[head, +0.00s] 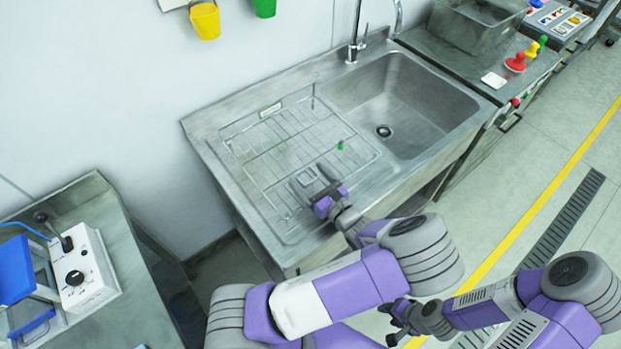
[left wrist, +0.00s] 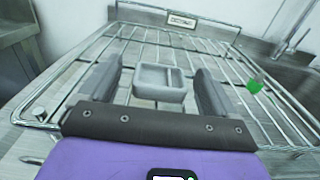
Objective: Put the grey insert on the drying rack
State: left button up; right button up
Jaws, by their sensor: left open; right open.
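The grey insert (left wrist: 160,92), a small open rectangular tray, sits on the wires of the drying rack (left wrist: 98,48) in the left wrist view. In the head view the insert (head: 305,178) is on the front part of the rack (head: 262,127). My left gripper (left wrist: 158,92) is open, with its fingers to either side of the insert and a gap visible on both sides. It also shows over the rack in the head view (head: 316,182). My right gripper (head: 393,322) is open and empty, low over the floor, away from the sink.
A small green object (head: 340,145) is on the rack's right part. The sink basin (head: 407,110) and its faucet (head: 357,45) are to the right. A side table with a white control box (head: 85,272) and blue bin (head: 15,270) stands at the left.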

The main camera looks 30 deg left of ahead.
pick_arm(q)
jog(key=v, duration=1.2)
dwell(0.4)
